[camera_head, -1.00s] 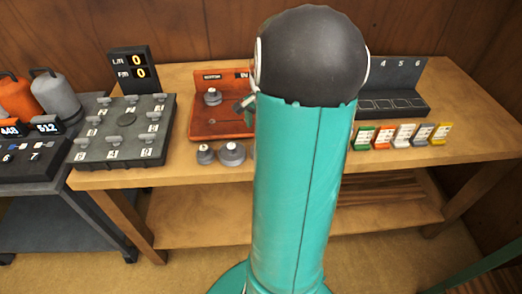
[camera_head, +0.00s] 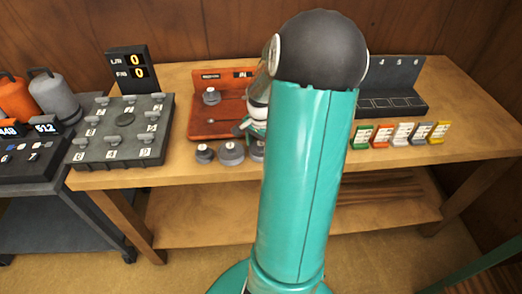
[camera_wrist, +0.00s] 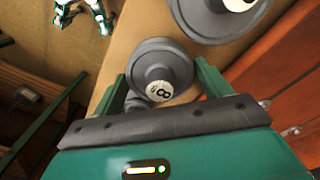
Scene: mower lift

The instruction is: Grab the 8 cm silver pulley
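A grey pulley marked 8 (camera_wrist: 160,72) shows in the wrist view, ahead of my gripper (camera_wrist: 163,85) and roughly between its two green fingers. The fingers are apart, with a gap on each side of the pulley in the picture; I cannot tell how far it lies beyond the tips. In the head view my gripper (camera_head: 246,125) shows only partly, beside my arm, over the red tray's front edge. Three grey pulleys stand in a row on the table front: a small one (camera_head: 205,154), a larger one (camera_head: 231,152) and one partly hidden by my arm (camera_head: 257,150).
Another larger pulley (camera_wrist: 222,14) is close by in the wrist view. The red tray (camera_head: 212,129) holds a grey pulley (camera_head: 211,96). A grey board with numbered knobs (camera_head: 122,155) stands left; coloured tags (camera_head: 403,134) stand right. The wooden table (camera_head: 470,120) is clear at far right.

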